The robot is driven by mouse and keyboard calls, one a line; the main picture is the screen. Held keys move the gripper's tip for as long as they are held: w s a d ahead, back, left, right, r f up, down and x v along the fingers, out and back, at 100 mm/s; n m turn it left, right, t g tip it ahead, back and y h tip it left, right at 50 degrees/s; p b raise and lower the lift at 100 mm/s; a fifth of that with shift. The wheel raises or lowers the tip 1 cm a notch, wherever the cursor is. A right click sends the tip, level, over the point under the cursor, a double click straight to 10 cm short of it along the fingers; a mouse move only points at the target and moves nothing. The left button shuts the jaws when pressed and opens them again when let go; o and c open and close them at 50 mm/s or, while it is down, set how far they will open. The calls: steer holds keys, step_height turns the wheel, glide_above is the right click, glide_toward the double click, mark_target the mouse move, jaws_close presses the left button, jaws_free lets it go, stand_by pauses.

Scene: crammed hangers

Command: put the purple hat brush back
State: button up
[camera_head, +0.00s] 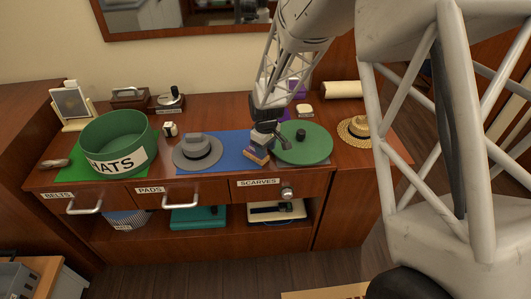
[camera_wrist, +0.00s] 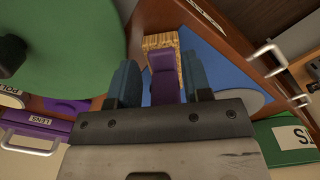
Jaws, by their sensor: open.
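The hat brush (camera_wrist: 163,78) has a purple back and straw-coloured bristles. It shows between the two blue-grey fingers of my gripper (camera_wrist: 161,84) in the wrist view. In the head view the brush (camera_head: 256,156) is at the right end of the blue mat (camera_head: 229,143), beside the green round lid (camera_head: 308,148). My gripper (camera_head: 266,138) is right above it, open, with its fingers on either side of the brush. I cannot tell whether they touch it. The fingers partly hide the brush.
A grey hat (camera_head: 198,154) sits left of the brush, and a green HATS tub (camera_head: 116,142) further left. A straw hat (camera_head: 355,130) is at right. A purple object (camera_head: 298,87) stands behind my arm. The SCARVES drawer (camera_head: 268,187) is below the front edge.

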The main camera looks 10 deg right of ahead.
step_height(320, 180, up, 9)
steer(key=shift+r, duration=0.15)
stand_by(0.4)
stand_by(0.5)
steer(key=s+d+r+m+t, duration=0.1)
steer(key=s+d+r+m, duration=0.45)
steer(key=s+r, duration=0.9)
steer(key=s+d+r+m, duration=0.2)
steer(key=s+d, duration=0.1)
steer(key=s, duration=0.7)
steer(key=s+d+r+m+t, duration=0.1)
steer(key=s+d+r, duration=0.1)
steer(key=s, duration=0.9)
steer(key=shift+d+m+t, duration=0.3)
steer(key=shift+d+m, duration=0.05)
steer(key=shift+d, duration=0.1)
